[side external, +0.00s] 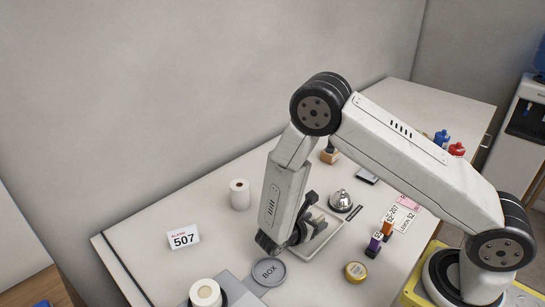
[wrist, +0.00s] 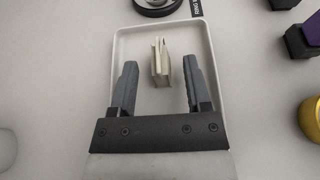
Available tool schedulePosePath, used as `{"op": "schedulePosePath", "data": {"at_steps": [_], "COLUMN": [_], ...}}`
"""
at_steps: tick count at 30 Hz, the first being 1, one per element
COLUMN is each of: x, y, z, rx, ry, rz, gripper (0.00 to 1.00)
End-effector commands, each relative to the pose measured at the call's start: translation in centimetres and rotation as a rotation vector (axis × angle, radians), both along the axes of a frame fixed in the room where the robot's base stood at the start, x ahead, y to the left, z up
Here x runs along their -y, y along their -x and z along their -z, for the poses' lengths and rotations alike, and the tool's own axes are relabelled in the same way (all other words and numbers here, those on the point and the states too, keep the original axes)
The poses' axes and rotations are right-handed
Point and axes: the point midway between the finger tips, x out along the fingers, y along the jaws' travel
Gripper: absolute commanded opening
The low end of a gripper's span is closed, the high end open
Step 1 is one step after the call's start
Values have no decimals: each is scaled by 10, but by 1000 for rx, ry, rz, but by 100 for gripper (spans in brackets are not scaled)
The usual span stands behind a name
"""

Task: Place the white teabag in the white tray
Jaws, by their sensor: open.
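The white teabag (wrist: 161,63) is a small pale, folded-looking piece in the wrist view, inside the outline of the white tray (wrist: 131,45). It appears to stand on edge on the tray floor. My gripper (wrist: 159,75) is open, with one dark finger on each side of the teabag and a gap to both. The tray also shows in the side view (side external: 325,240), partly hidden by my arm. In that view my gripper is low over the tray, and I cannot clearly make out the teabag.
A silver bell (side external: 340,201) stands just behind the tray. A purple block (side external: 374,245), an orange block (side external: 387,228) and a yellow tin (side external: 356,271) are to its right. A round grey BOX lid (side external: 269,271) lies in front. A white roll (side external: 240,194) stands left.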

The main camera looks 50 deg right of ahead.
Motion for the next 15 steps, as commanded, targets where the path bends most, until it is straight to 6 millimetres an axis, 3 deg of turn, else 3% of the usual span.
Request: {"op": "schedulePosePath", "data": {"at_steps": [15], "x": [-74], "y": [-1], "z": [-31], "rx": [3], "ry": [-2], "rz": [-3], "gripper": [62]}}
